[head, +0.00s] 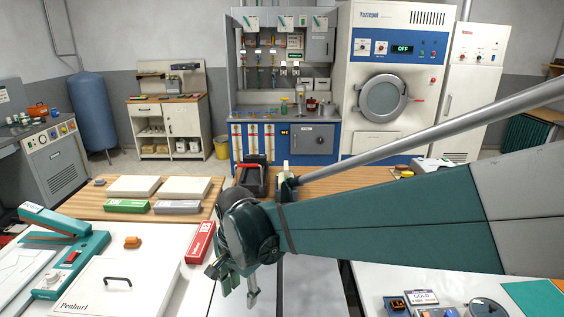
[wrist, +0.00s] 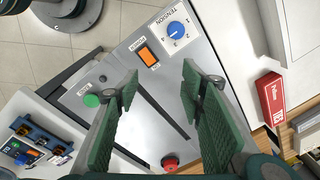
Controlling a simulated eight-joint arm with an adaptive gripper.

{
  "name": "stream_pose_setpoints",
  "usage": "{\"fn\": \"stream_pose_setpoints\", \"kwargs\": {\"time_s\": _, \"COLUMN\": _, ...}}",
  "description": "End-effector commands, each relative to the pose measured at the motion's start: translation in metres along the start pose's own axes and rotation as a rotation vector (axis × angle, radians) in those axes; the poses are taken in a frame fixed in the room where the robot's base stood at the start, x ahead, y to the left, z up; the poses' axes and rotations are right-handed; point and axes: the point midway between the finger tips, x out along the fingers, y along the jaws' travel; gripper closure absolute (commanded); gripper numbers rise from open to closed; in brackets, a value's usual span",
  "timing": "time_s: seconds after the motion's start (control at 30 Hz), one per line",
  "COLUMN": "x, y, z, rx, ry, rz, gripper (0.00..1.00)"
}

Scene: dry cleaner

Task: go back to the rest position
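My gripper (head: 236,284) hangs at the lower middle of the head view, at the end of my green and grey arm, which reaches in from the right. It is over the gap between the two white worktops, above a grey surface. In the wrist view my gripper (wrist: 160,85) has its two green fingers spread apart with nothing between them. Below them is a grey machine panel (wrist: 215,30) with a blue tension knob (wrist: 175,30), an orange switch (wrist: 149,57), a green button (wrist: 92,100) and a red button (wrist: 170,162).
A red box (head: 200,242) lies on the left worktop (head: 150,240), close to my gripper; the wrist view shows it too (wrist: 272,98). A white lidded press (head: 118,285) is at left. A black bin with a red handle (head: 252,180) stands behind. Small items lie on the right worktop (head: 370,285).

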Motion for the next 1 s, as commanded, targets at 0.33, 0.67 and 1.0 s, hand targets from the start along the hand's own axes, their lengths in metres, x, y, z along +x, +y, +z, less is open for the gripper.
{"fn": "stream_pose_setpoints", "kwargs": {"time_s": 0.33, "x": -0.036, "y": 0.058, "z": -0.042, "rx": -0.110, "ry": 0.055, "rz": -0.077, "gripper": 0.61}}
{"fn": "stream_pose_setpoints", "kwargs": {"time_s": 0.67, "x": -0.062, "y": 0.115, "z": -0.071, "rx": -0.220, "ry": 0.128, "rz": -0.133, "gripper": 0.61}}
{"fn": "stream_pose_setpoints", "kwargs": {"time_s": 1.0, "x": -0.082, "y": 0.174, "z": -0.092, "rx": -0.333, "ry": 0.222, "rz": -0.170, "gripper": 0.61}}
